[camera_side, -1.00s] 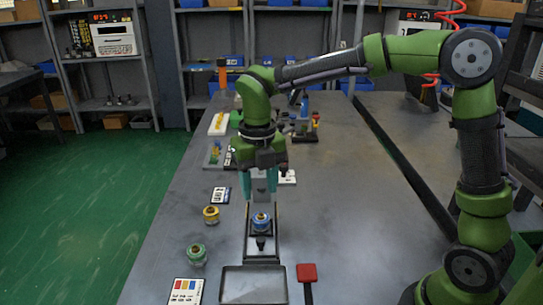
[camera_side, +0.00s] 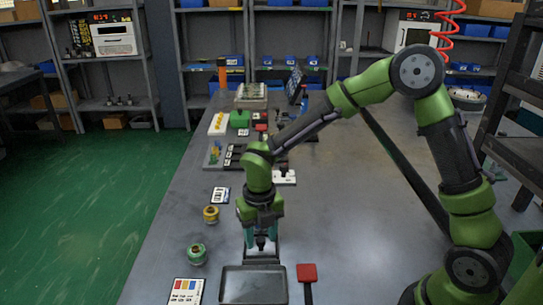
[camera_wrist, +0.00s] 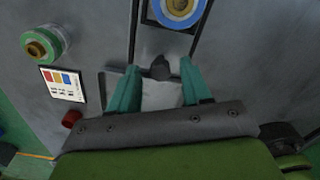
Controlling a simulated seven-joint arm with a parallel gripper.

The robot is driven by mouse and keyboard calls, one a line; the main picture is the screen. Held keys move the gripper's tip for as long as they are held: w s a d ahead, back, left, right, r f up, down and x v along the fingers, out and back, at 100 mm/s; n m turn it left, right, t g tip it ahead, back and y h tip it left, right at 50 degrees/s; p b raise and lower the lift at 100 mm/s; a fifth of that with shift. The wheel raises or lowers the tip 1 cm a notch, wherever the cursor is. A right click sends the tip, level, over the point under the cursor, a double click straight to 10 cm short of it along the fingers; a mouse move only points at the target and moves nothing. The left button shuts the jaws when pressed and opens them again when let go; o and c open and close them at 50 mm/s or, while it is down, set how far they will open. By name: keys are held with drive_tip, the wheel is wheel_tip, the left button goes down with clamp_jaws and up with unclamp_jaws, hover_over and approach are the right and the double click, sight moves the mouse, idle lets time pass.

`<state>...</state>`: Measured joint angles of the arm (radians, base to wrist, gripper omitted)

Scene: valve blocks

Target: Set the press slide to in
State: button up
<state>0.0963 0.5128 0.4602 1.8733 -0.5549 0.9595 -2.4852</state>
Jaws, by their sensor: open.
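The press slide (camera_wrist: 160,38) is a dark narrow rail with a carriage that bears a round blue part (camera_wrist: 178,12) with a yellowish centre, at the top of the wrist view. A black knob (camera_wrist: 160,68) stands at the near end of the slide. My gripper (camera_wrist: 160,72) is open, with one teal finger on each side of the knob; I cannot tell whether either touches it. In the side view my gripper (camera_side: 261,238) is low over the slide and hides the blue part and most of the carriage.
A grey tray (camera_side: 253,268) lies just in front of the slide. A red-headed tool (camera_side: 306,272) lies to its right. Green (camera_side: 197,254) and yellow (camera_side: 211,214) round parts and a colour-marked card (camera_side: 186,290) are to the left.

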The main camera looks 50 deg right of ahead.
clamp_jaws()
drive_tip(key=w+d, duration=0.6)
drive_tip(key=shift+w+d+r, duration=0.1)
drive_tip(key=shift+w+d, duration=0.15)
drive_tip(key=shift+w, duration=0.05)
drive_tip(key=shift+c, duration=1.7)
unclamp_jaws()
drive_tip(key=shift+d, duration=0.1)
drive_tip(key=o, duration=0.3)
drive_tip(key=shift+s, duration=0.1)
drive_tip(key=shift+o, duration=0.2)
wheel_tip(320, 180, up, 17)
